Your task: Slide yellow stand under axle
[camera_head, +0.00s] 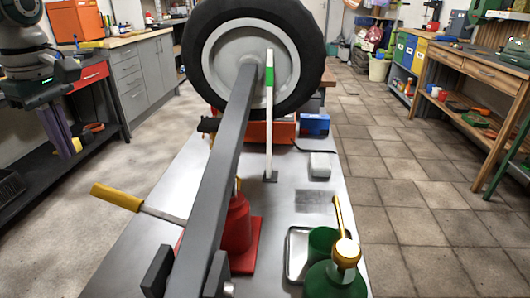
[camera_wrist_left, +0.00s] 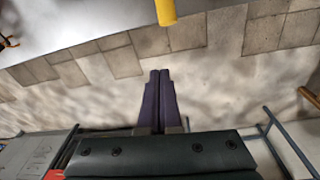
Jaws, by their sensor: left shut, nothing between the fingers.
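The axle, a long grey beam (camera_head: 225,165), runs from the wheel hub towards me above a metal table (camera_head: 300,225). A red jack (camera_head: 238,225) stands beneath it. A yellow grip (camera_head: 116,197) on a thin metal rod sticks out left past the table edge. A yellow cylinder end (camera_wrist_left: 166,12) shows at the top of the left wrist view. I cannot make out a yellow stand for certain; the beam hides part of the table. My left gripper (camera_head: 76,151) is shut and empty, left of the table, apart from the yellow grip. It also shows in the left wrist view (camera_wrist_left: 158,73). My right gripper is not in view.
A black-tyred wheel (camera_head: 310,60) stands at the far table end, with a green-and-white upright bar (camera_head: 269,110) before it. A green oil can (camera_head: 337,280) and a metal tray (camera_head: 297,255) occupy the near right. Benches line both sides; floor left of the table is clear.

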